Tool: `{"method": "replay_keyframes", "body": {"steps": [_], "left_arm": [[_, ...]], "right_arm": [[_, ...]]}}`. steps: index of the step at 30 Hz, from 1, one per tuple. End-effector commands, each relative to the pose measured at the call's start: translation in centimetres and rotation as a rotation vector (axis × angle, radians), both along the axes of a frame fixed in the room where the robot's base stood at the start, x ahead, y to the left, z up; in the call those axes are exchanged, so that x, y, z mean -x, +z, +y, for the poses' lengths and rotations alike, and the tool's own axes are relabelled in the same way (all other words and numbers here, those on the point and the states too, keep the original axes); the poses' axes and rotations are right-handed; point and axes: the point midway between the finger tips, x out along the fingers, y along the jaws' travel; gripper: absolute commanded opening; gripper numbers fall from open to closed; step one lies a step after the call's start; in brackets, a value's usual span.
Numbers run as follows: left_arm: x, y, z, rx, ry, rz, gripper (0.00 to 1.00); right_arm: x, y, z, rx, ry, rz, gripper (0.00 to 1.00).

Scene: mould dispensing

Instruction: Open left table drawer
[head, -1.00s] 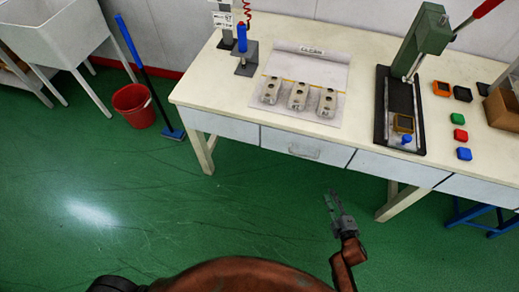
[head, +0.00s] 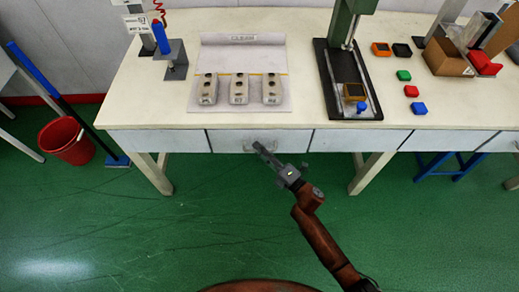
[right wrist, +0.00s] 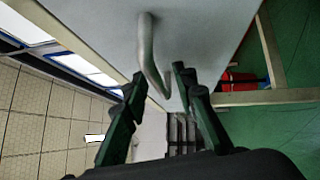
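The table drawer (head: 225,142) with a grey metal handle is in the front of the white table, below the mould mat, and looks shut. My right gripper (head: 262,150) is at this handle in the head view. In the right wrist view the curved handle (right wrist: 146,45) reaches down between the two fingers of the open right gripper (right wrist: 158,78), with gaps visible around it. I cannot tell whether a finger touches it. In the head view the handle is partly hidden by the gripper. My left gripper is in neither current view.
On the table (head: 140,100) stand a mat (head: 243,55) with three metal moulds, a green press (head: 345,25), small coloured blocks and a cardboard box (head: 445,60). A red bucket (head: 68,142) is on the floor at left. The green floor before the drawer is clear.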

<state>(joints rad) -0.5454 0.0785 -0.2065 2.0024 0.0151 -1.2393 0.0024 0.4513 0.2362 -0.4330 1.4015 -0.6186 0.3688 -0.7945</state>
Motion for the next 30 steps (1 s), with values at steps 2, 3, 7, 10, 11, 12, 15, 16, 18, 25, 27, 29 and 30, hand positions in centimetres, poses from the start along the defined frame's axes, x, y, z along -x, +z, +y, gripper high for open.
{"method": "replay_keyframes", "body": {"steps": [2, 3, 7, 10, 11, 12, 15, 16, 18, 25, 27, 29, 30], "left_arm": [[-0.06, 0.17, -0.05, 0.001, 0.0, -0.001, 0.4], [-0.06, 0.2, -0.06, 0.001, 0.0, 0.0, 0.4], [-0.06, 0.21, -0.06, 0.001, 0.0, 0.0, 0.4], [-0.06, 0.2, -0.07, 0.001, 0.0, 0.0, 0.4], [-0.06, 0.2, -0.06, 0.001, 0.0, 0.0, 0.4], [-0.06, 0.2, -0.07, 0.001, 0.0, -0.001, 0.4], [-0.06, 0.19, -0.08, 0.001, 0.0, -0.001, 0.4], [-0.07, 0.19, -0.08, 0.001, 0.0, -0.001, 0.4], [-0.07, 0.19, -0.09, 0.001, 0.0, -0.001, 0.4], [-0.07, 0.18, -0.1, 0.001, 0.0, -0.001, 0.4], [-0.07, 0.18, -0.1, 0.001, 0.0, -0.001, 0.4], [-0.06, 0.18, -0.1, 0.001, 0.0, -0.001, 0.4], [-0.06, 0.18, -0.09, 0.001, 0.0, -0.001, 0.4]], "right_arm": [[-0.13, -0.06, 0.13, 0.0, 0.0, 0.001, 0.26], [-0.15, -0.03, 0.14, 0.0, 0.0, 0.001, 0.26], [-0.14, 0.0, 0.13, 0.0, 0.0, 0.001, 0.26], [-0.15, -0.01, 0.11, 0.0, -0.001, 0.001, 0.22], [-0.14, -0.01, 0.11, 0.0, -0.001, 0.001, 0.2], [-0.14, -0.01, 0.11, 0.0, -0.001, 0.001, 0.17], [-0.14, -0.02, 0.09, 0.0, -0.001, 0.001, 0.1], [-0.14, -0.02, 0.09, 0.0, -0.001, 0.001, 0.08], [-0.14, -0.02, 0.09, 0.0, -0.001, 0.001, 0.03], [-0.14, -0.05, 0.07, 0.001, -0.001, 0.002, 0.0], [-0.13, -0.06, 0.08, 0.001, -0.001, 0.002, 0.0], [-0.14, -0.06, 0.07, 0.001, -0.001, 0.002, 0.0], [-0.13, -0.07, 0.06, 0.001, -0.001, 0.002, 0.0]]}}
